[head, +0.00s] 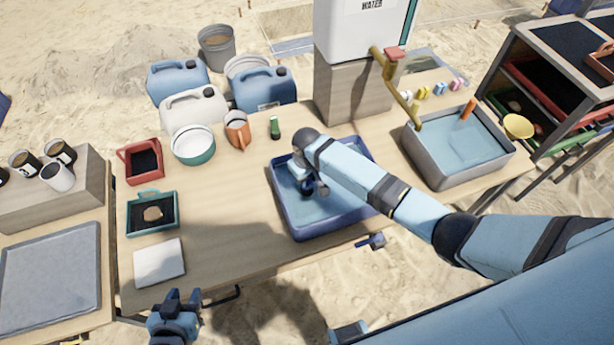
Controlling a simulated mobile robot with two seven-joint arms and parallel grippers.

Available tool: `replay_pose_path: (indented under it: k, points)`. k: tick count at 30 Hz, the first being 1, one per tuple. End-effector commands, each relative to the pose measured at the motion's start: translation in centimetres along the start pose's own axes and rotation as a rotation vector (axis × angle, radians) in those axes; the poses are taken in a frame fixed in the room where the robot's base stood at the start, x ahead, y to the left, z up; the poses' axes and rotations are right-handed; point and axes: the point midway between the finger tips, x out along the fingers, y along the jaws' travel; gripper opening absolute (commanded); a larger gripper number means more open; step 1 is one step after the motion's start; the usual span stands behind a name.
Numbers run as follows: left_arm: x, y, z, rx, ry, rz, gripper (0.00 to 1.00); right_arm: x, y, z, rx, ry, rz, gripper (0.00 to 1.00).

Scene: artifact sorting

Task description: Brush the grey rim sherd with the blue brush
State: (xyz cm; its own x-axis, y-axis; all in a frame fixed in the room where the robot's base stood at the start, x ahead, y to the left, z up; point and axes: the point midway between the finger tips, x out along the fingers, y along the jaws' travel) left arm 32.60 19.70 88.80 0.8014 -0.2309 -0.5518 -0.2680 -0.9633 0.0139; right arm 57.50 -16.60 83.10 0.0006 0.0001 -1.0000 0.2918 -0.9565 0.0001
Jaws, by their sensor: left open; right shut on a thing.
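My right arm reaches in from the right. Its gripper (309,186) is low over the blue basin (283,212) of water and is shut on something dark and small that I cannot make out. I cannot make out the blue brush or the grey rim sherd; the arm and gripper hide part of the basin. My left gripper (180,300) is open and empty at the bottom left, near the table's front edge. A tan lump (153,214) lies in a teal-framed tray (135,223) on the left.
A white pad (160,262) and a red-framed tray (128,165) are on the left. A grey basin (430,168) is at right. Bare tabletop (225,215) lies left of the blue basin.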

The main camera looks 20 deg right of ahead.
Motion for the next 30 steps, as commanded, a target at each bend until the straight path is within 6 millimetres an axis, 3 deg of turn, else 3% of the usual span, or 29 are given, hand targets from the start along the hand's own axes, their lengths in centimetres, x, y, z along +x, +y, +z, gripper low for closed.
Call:
replay_pose_path:
  k: [30]
  points:
    - [0.28,-0.15,0.11,0.000,0.004,-0.003,0.43,0.87,-0.02,0.00,0.000,-0.001,0.000,0.07]
